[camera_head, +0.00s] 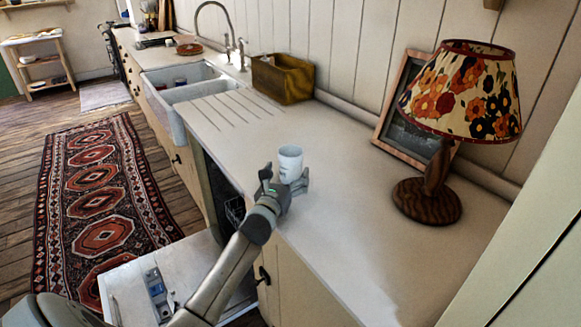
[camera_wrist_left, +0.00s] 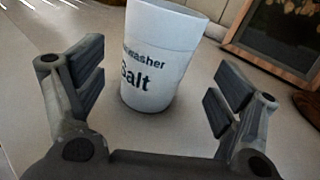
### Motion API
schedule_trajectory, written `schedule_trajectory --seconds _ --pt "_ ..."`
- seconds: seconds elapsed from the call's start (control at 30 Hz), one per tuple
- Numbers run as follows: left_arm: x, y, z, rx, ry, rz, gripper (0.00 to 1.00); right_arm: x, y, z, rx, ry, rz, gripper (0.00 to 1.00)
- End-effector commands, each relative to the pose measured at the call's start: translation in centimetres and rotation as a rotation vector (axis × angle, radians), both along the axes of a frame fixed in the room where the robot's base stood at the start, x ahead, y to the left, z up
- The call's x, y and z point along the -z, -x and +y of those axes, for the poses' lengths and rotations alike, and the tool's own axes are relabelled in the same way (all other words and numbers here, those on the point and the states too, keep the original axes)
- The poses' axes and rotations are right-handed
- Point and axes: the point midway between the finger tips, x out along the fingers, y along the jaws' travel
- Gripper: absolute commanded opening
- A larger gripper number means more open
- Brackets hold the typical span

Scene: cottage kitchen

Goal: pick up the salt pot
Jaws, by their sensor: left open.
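The salt pot (camera_head: 290,161) is a white cup-shaped pot standing upright on the pale countertop (camera_head: 330,215). In the left wrist view the pot (camera_wrist_left: 155,58) shows dark lettering that reads "Salt", with "washer" above it partly cut off. My left gripper (camera_head: 285,178) is open at the pot's near side. In the left wrist view the fingers of my left gripper (camera_wrist_left: 160,85) stand apart on either side of the pot, with gaps to it. My right gripper is not in view.
A lamp (camera_head: 428,200) with a floral shade and a picture frame (camera_head: 385,155) stand to the right. A yellowish-brown box (camera_head: 283,80) and the sink (camera_head: 160,112) lie farther back. An open dishwasher door (camera_head: 125,280) is below the counter. The counter around the pot is clear.

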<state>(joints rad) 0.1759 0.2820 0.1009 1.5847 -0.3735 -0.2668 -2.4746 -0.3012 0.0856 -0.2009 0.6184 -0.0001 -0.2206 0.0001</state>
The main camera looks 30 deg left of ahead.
Motion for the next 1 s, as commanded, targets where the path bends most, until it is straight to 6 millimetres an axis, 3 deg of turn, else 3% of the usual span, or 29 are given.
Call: schedule_trajectory --seconds 0.3,0.67,1.0 --pt "-0.1 -3.5 1.3 -0.002 0.002 0.001 0.87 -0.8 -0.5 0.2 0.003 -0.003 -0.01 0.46" --pt "0.0 -4.1 1.4 0.0 0.001 0.0 0.87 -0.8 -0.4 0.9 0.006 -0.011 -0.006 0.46" --pt "0.0 -4.1 1.4 0.0 0.001 0.0 0.45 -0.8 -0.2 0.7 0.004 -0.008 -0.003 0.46"
